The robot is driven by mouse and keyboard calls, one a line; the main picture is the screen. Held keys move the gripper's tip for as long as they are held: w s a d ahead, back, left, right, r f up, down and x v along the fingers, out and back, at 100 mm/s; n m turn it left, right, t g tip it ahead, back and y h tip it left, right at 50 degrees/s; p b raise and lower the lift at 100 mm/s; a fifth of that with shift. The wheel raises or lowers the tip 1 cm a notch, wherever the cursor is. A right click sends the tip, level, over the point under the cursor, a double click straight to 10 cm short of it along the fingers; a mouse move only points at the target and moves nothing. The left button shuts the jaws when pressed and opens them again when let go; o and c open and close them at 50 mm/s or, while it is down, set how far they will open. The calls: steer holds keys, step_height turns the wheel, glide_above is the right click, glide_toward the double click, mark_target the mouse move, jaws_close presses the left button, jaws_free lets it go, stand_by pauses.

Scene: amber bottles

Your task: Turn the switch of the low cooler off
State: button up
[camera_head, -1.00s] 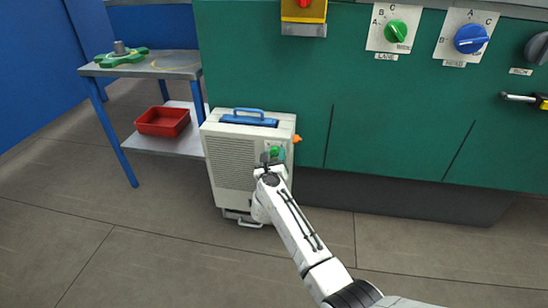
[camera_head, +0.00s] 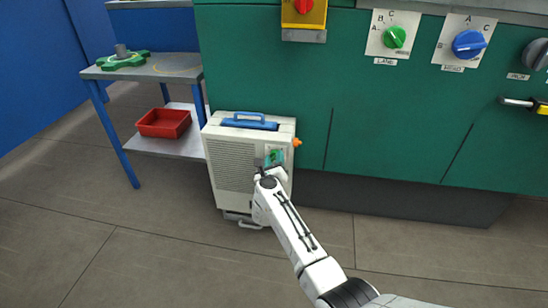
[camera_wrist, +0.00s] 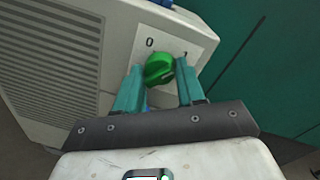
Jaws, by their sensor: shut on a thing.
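The low cooler (camera_head: 232,170) is a cream box with a grille and a blue top handle, standing on the floor against the green cabinet. Its switch is a green knob (camera_wrist: 160,69) on a pale plate (camera_wrist: 172,42) in the wrist view. A "0" is printed at the plate's upper left and a second mark, partly hidden, at its right. The knob's ridge slants up to the right, toward the second mark. My gripper (camera_wrist: 160,82) has its two teal fingers on either side of the knob, shut on it. In the head view my gripper (camera_head: 272,162) partly covers the switch.
An orange knob (camera_head: 297,142) sticks out of the cooler's right side. A blue-legged table (camera_head: 178,68) with a red tray (camera_head: 164,122) on its lower shelf stands at left. The green cabinet (camera_head: 270,75) carries other knobs above. The floor in front is clear.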

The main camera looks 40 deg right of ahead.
steer(key=n+p, duration=0.3)
steer(key=n, duration=0.1)
steer(key=shift+r, duration=0.2)
steer(key=n+p, duration=0.1)
steer(key=n, duration=0.2)
steer(key=shift+n+g, duration=0.4)
steer(key=n+p, duration=0.1)
steer(key=n, duration=0.2)
steer(key=shift+n+g, duration=0.3)
steer(key=shift+n, duration=1.6)
steer(key=shift+w, duration=0.1)
steer(key=o, duration=1)
steer(key=shift+f, duration=0.1)
